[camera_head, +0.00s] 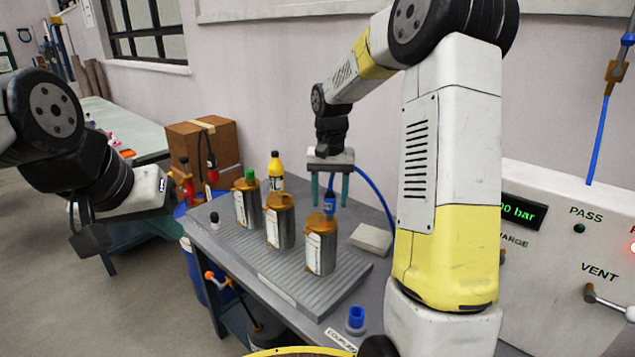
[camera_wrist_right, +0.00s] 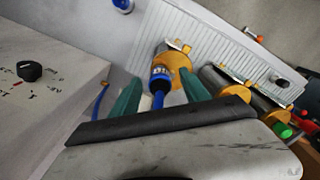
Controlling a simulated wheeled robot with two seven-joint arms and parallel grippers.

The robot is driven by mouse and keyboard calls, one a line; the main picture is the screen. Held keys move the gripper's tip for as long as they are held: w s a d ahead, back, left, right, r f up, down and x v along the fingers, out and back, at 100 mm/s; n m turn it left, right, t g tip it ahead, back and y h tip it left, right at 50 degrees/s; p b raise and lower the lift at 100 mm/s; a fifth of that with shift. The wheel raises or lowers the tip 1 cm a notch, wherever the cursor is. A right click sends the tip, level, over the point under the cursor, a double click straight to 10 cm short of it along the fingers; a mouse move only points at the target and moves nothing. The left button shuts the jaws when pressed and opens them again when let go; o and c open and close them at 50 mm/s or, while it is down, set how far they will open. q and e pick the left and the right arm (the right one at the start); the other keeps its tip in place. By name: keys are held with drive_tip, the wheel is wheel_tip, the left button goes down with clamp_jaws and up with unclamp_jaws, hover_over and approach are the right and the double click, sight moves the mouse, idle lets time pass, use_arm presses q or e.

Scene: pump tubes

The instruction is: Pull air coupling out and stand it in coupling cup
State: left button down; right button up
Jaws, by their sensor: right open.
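The blue air coupling (camera_head: 329,203) sits upright at the top of the nearest canister (camera_head: 321,250), which has an orange-brown cap. My right gripper (camera_head: 330,192) points down over it with teal fingers open, one on each side. In the right wrist view the coupling (camera_wrist_right: 160,80) lies between the fingers, with gaps showing on both sides. The coupling cup (camera_head: 356,320), grey with a blue inside, stands near the bench's front right corner. It also shows at the top of the right wrist view (camera_wrist_right: 122,5). My left gripper (camera_head: 92,238) is dark, far left, away from the bench; its jaws are unclear.
Two more canisters (camera_head: 279,226) stand on the grey ribbed mat (camera_head: 290,285), one with a green top. A yellow bottle (camera_head: 276,170) stands behind. A blue hose (camera_head: 375,187) curves behind my right gripper. A white panel (camera_head: 560,225) with a display is at right.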

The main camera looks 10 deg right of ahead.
sight(330, 208)
drive_tip(key=shift+f, duration=1.8)
drive_tip(key=shift+s, duration=0.1)
clamp_jaws()
drive_tip(key=c, duration=0.7)
unclamp_jaws()
drive_tip(key=shift+c, duration=0.2)
clamp_jaws()
drive_tip(key=shift+r, duration=0.75)
drive_tip(key=shift+r, duration=1.85)
